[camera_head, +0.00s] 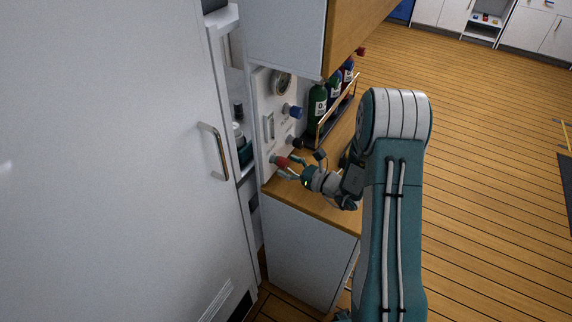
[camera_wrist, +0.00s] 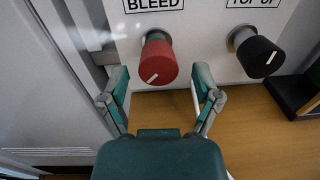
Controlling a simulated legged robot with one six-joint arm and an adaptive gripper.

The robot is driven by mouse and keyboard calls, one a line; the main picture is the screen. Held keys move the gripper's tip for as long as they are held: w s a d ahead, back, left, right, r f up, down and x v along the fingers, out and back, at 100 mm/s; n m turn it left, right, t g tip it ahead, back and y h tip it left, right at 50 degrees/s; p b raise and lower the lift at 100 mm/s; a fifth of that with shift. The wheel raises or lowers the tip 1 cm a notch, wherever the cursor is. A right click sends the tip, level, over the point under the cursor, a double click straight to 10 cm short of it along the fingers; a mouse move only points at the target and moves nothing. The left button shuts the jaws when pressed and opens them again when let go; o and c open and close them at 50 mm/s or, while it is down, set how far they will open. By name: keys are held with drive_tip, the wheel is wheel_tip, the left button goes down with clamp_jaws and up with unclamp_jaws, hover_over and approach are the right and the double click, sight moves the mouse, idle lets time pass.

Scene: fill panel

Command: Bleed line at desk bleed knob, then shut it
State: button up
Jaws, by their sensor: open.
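The red bleed knob (camera_wrist: 158,62) sits on the white fill panel (camera_wrist: 205,50) under a BLEED label (camera_wrist: 154,4) in the wrist view. A white mark on it points to the lower left. A faint whitish streak shows left of it. In the head view, the red knob (camera_head: 282,162) is low on the panel (camera_head: 262,110). My gripper (camera_wrist: 161,82) is open, with its fingers spread left and right of the knob and just short of it. It also shows at the knob in the head view (camera_head: 287,168). I see no clear contact.
A black TOP UP knob (camera_wrist: 260,57) is right of the red one. A blue knob (camera_head: 293,111) and a gauge (camera_head: 282,83) are higher on the panel. Bottles (camera_head: 318,103) stand in a railed rack behind. The wooden desk top (camera_head: 312,205) lies below; a white cabinet door (camera_head: 110,150) is left.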

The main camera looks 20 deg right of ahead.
drive_tip(key=v, duration=1.1)
drive_tip(key=shift+d+f, duration=0.1)
drive_tip(key=shift+f, duration=0.05)
idle(0.8)
